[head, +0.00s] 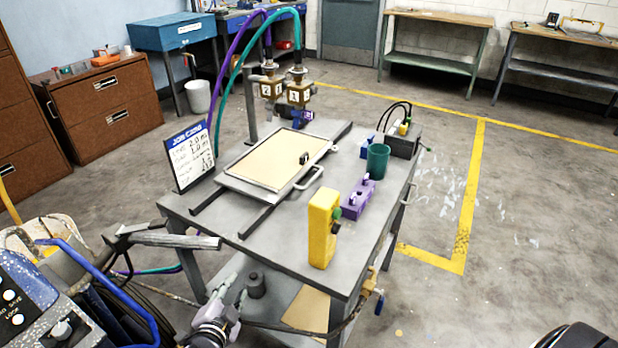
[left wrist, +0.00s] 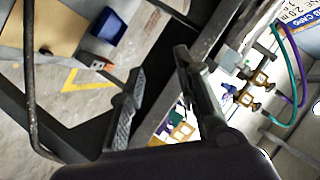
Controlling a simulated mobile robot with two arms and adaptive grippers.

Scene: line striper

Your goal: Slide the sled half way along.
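The sled (head: 262,168) is a flat pale board in a grey frame, lying across two dark rails (head: 212,196) on the grey cart table. A light handle (head: 309,178) sticks out at its right front, with a small black knob (head: 304,158) near that edge. Two dispensers (head: 298,94) hang beyond the sled at the back. My left gripper (head: 231,284) is low beside the cart's near left side, below the table top and apart from the sled. In the left wrist view its fingers (left wrist: 160,64) are spread with nothing between them. My right gripper is not in view.
A yellow block (head: 322,230) stands at the table's near edge. A purple block (head: 358,199), a green cup (head: 377,161) and a grey box (head: 402,142) are on the right. A job card (head: 190,155) stands at the left. The floor right of the cart is clear.

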